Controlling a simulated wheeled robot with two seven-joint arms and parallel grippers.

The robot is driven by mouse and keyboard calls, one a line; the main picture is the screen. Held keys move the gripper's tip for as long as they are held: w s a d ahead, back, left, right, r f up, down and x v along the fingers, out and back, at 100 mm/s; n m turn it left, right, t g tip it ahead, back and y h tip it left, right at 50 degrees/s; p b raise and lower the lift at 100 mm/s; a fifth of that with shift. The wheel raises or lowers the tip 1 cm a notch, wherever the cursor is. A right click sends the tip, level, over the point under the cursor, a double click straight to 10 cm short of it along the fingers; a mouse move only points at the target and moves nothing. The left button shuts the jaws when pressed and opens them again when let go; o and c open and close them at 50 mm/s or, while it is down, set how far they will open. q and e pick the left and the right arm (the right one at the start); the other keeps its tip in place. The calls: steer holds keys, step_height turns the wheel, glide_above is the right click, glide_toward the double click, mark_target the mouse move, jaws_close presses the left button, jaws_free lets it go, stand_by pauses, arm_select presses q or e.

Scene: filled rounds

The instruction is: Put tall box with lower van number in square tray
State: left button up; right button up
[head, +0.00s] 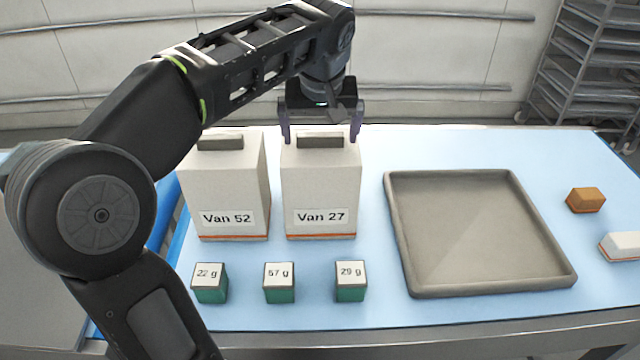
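Two tall white boxes with an orange stripe near the base stand upright side by side, each with a grey handle block on top. The left tall box (226,185) is labelled "Van 52"; the right tall box (320,185) is labelled "Van 27". The grey square tray (484,288) lies empty to their right. My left gripper (321,135) is open above the Van 27 box, its fingers on either side of the handle. I cannot tell whether they touch it. My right gripper is not in view.
Three small green boxes with white tops stand in front: "22 g" (210,283), "57 g" (279,283) and "29 g" (350,282). A brown block (585,200) and a white block (622,246) lie right of the tray. A rack (590,65) stands behind the blue-topped table (450,145).

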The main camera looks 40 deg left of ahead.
arm_select(q)
steer(key=c, duration=1.9)
steer(key=shift+c, duration=0.4)
steer(key=shift+r, duration=0.2)
